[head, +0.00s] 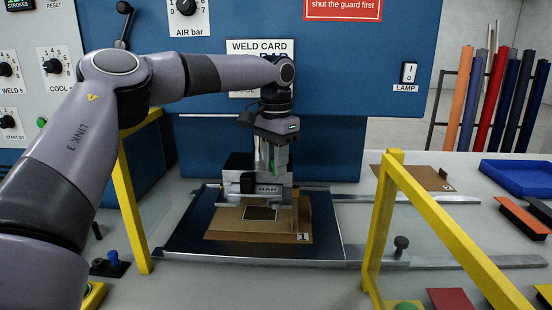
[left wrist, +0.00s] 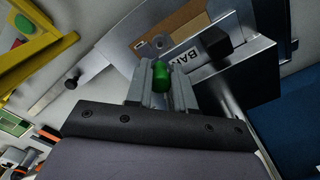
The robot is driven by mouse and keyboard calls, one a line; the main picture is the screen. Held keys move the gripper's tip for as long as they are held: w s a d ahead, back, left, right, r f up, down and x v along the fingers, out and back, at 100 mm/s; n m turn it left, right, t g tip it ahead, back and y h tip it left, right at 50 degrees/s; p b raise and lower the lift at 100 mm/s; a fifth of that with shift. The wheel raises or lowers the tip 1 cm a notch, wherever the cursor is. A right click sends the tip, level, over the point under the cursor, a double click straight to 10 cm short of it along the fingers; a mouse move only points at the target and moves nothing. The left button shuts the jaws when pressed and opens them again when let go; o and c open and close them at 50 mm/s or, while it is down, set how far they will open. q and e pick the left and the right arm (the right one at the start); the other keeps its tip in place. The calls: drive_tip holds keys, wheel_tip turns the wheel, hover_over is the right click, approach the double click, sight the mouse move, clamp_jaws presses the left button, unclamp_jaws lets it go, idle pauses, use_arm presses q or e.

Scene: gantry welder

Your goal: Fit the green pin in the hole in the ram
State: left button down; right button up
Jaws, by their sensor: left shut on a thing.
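My left gripper (head: 269,160) reaches down from above, close to the metal block labelled BAR (head: 268,189) at the lower end of the ram. The gripper is shut on the green pin (left wrist: 160,76), which stands between its fingers in the left wrist view. Only a green sliver of the pin shows in the head view. The BAR label (left wrist: 187,55) lies just beyond the pin in the left wrist view, with a black knob to its right. I cannot make out the hole, or whether the pin touches the ram. My right gripper is out of view.
A brown fixture marked 1 (head: 222,236) lies on a dark plate (head: 180,232) below the ram. Yellow guard frames stand at left (head: 131,205) and right (head: 374,235). The blue machine panel (head: 345,75) rises behind. A blue tray (head: 515,178) is far right.

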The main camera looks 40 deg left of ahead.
use_arm(q)
drive_tip(key=shift+f, duration=2.3)
drive_tip(key=shift+f, duration=0.15)
drive_tip(key=shift+f+b, duration=0.35)
drive_tip(key=shift+f, duration=0.4)
